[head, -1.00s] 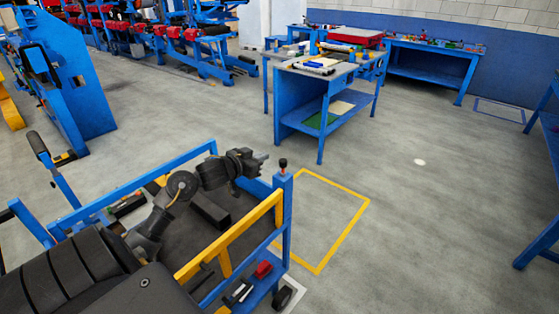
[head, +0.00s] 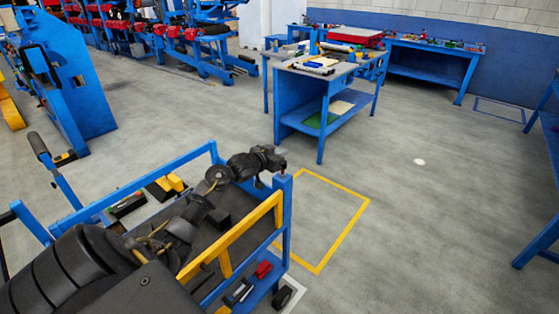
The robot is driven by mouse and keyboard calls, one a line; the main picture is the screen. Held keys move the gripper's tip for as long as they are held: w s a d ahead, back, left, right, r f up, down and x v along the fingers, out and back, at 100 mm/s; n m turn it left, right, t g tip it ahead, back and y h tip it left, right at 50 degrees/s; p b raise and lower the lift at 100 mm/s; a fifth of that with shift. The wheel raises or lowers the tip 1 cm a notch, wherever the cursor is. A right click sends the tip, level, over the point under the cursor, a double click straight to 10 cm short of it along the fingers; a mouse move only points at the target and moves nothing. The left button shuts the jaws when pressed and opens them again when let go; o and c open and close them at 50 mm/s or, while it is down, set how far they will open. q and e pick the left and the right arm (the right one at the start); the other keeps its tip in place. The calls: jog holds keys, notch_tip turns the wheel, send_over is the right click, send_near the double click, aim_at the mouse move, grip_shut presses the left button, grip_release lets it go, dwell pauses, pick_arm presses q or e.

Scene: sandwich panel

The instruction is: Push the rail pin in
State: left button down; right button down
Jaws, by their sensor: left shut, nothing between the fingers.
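My left gripper (head: 277,163) is shut and empty at the top of the cart's blue corner post (head: 285,188). The rail pin, a dark knob on a reddish collar on that post a second ago, cannot be made out now; my gripper hides that spot. I cannot tell whether my gripper touches the pin or how far in the pin sits. A yellow rail (head: 232,238) runs from the post down to the left along the cart's side. My right gripper is not in view.
The blue cart frame (head: 150,184) surrounds a dark tray bed under my arm. A red item (head: 263,269) lies on its lower shelf. A yellow floor outline (head: 345,237) and clear grey floor lie to the right. A blue workbench (head: 322,100) stands behind.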

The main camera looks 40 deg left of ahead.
pick_arm(q)
jog(key=shift+s+a+f, duration=0.1)
jog(key=shift+s+f, duration=0.05)
jog(key=shift+f, duration=0.65)
jog(key=shift+s+f, duration=0.1)
jog(key=shift+f, duration=0.75)
jog(key=shift+f+b, duration=0.55)
jog(key=shift+f, duration=1.05)
